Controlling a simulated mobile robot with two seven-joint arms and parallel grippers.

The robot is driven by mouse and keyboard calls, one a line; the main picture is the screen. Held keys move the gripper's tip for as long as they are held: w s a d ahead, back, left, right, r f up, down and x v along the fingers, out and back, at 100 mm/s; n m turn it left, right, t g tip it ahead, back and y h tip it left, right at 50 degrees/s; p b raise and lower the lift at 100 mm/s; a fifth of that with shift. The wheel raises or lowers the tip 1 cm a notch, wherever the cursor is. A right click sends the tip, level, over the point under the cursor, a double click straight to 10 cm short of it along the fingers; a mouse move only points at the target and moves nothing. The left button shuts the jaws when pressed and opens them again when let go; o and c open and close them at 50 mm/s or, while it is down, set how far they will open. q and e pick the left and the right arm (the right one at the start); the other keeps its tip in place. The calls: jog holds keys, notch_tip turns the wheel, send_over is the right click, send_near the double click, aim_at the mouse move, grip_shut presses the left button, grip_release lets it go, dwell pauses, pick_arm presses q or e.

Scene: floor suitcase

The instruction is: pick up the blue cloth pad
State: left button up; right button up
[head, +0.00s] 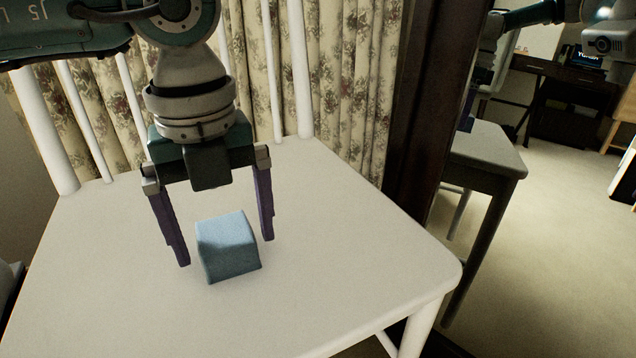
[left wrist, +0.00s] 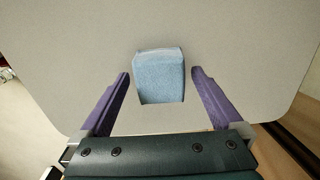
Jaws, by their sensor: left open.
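The blue cloth pad (head: 229,248) is a light blue, block-like piece resting on the white chair seat (head: 350,240). My left gripper (head: 226,252) is open and points down over the seat, with one purple finger on each side of the pad. In the left wrist view the pad (left wrist: 160,76) lies centred just ahead of and between the fingertips of the gripper (left wrist: 160,75). A gap shows between the pad and each finger. My right gripper is not in view.
White chair back spindles (head: 287,70) rise behind my left arm, with a floral curtain (head: 350,90) beyond. A dark wooden frame (head: 425,110) stands right of the chair, bordering what looks like a mirror. The seat around the pad is clear.

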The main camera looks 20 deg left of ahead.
aim_at(223, 230)
pick_arm(q)
jog(key=shift+f, duration=0.25)
jog(key=c, duration=1.2)
jog(key=shift+r, duration=0.1)
jog(key=shift+c, duration=0.2)
notch_tip(223, 230, up, 20)
jog(key=p, duration=1)
jog(key=o, duration=0.7)
jog(key=c, duration=0.5)
